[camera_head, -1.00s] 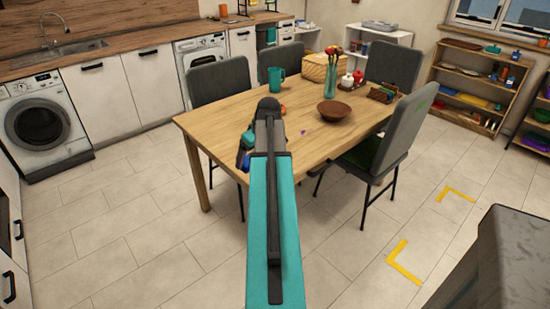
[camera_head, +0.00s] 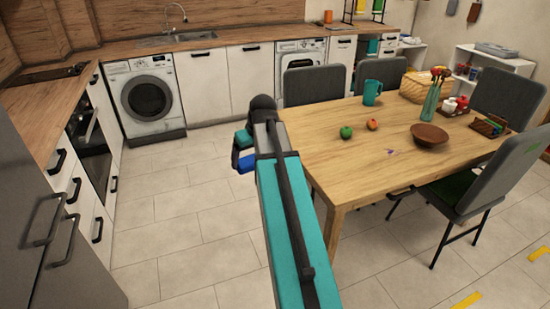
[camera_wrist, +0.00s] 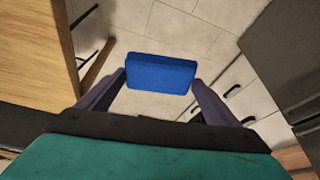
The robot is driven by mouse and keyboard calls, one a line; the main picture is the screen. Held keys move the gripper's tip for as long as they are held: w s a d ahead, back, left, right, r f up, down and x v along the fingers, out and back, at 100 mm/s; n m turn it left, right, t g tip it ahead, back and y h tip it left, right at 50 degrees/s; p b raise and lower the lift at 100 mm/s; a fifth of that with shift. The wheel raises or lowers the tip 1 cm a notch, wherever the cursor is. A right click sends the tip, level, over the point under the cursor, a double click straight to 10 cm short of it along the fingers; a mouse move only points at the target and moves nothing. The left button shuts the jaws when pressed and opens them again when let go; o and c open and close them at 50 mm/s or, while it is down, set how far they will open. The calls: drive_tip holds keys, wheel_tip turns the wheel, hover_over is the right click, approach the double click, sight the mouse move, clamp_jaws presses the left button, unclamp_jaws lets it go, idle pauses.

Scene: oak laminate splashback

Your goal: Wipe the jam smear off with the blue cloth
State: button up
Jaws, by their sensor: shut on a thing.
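My gripper (camera_wrist: 158,84) is shut on the blue cloth (camera_wrist: 161,73), which looks like a flat blue block between the two fingers. In the head view my gripper (camera_head: 243,152) is left of the table, over the floor, and the cloth (camera_head: 247,163) shows as a small blue patch, partly hidden by the arm. A small purple mark (camera_head: 391,151), probably the jam smear, lies on the wooden table (camera_head: 350,172), left of the brown bowl. It is too small to make out well.
On the table are a green apple (camera_head: 346,132), an orange-red fruit (camera_head: 372,124), a teal mug (camera_head: 372,92), a brown bowl (camera_head: 429,135) and a vase (camera_head: 431,102). Chairs stand around it. A washing machine (camera_head: 147,97) and counters line the back. Open tiled floor (camera_head: 190,225) lies at left.

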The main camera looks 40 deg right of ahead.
drive_tip(key=w+a+r, duration=0.2)
drive_tip(key=a, duration=1.3)
drive_tip(key=w+a+r+n, duration=0.1)
drive_tip(key=w+a+r, duration=0.2)
drive_tip(key=a, duration=1.2)
drive_tip(key=shift+a+r+y, duration=0.15)
drive_tip(key=shift+a+y, duration=0.15)
drive_tip(key=shift+a, duration=0.05)
drive_tip(key=shift+a, duration=0.15)
